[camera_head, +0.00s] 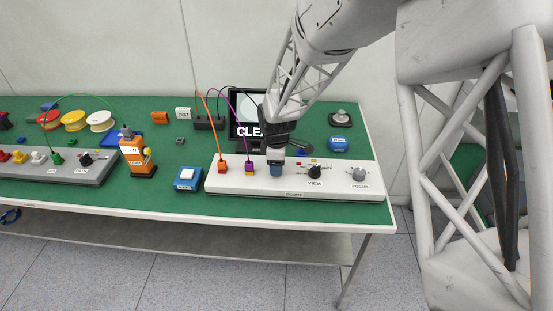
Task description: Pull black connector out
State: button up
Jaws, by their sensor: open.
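My gripper (276,162) points down over the white panel labelled SCOPE (230,187), right of the purple connector. It is open, with its fingertips low at the panel's top; the finger gap is hard to make out. A dark blue-grey piece (276,170) shows right at the fingertips, and I cannot tell whether it is a finger pad or a plug. A black cable (236,87) arcs from the black box (208,123) and passes behind my arm. I cannot make out the black connector for certain; my gripper may hide it.
An orange connector (222,168) and a purple connector (249,167) with cables stand in the panel, left of my gripper. Black (315,171) and grey (358,174) knobs are to its right. A screen (243,115) stands behind. A blue button box (187,179) sits left of the panel.

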jog(key=shift+f, duration=0.1)
grip_shut()
dwell(0.3)
jog(key=shift+r, duration=1.15)
dwell(0.5)
jog(key=shift+r, duration=1.35)
